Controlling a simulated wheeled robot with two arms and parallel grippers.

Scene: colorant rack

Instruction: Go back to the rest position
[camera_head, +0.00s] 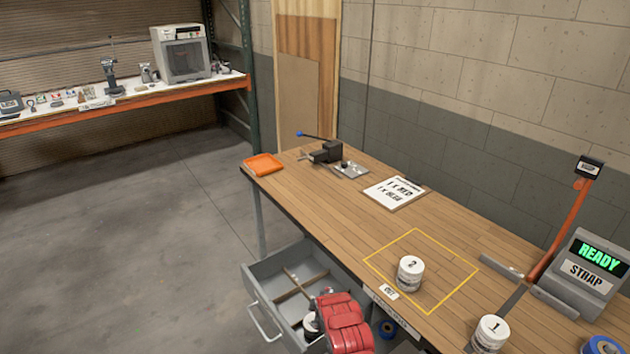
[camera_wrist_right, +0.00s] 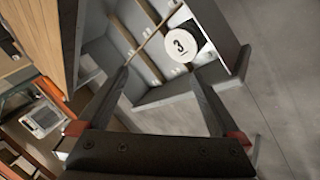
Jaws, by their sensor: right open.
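My right arm (camera_head: 343,322) reaches in at the bottom of the head view, over the open drawer (camera_head: 262,272). In the right wrist view my right gripper (camera_wrist_right: 160,76) is open, its two dark fingers spread with nothing between them. A can with a white lid marked 3 (camera_wrist_right: 181,45) sits in a drawer compartment beyond the fingertips, apart from them. In the head view the arm hides most of that spot. Can 2 (camera_head: 410,273) stands upright inside the yellow square on the table. Can 1 (camera_head: 490,332) stands upright near the front right. My left gripper is out of view.
The wooden table (camera_head: 330,212) holds a clipboard (camera_head: 395,193), an orange tray (camera_head: 263,165), a black clamp device (camera_head: 325,152) and a READY/STRAP machine (camera_head: 590,270). A blue roll (camera_head: 603,345) is at the lower right. The floor left of the drawer is clear.

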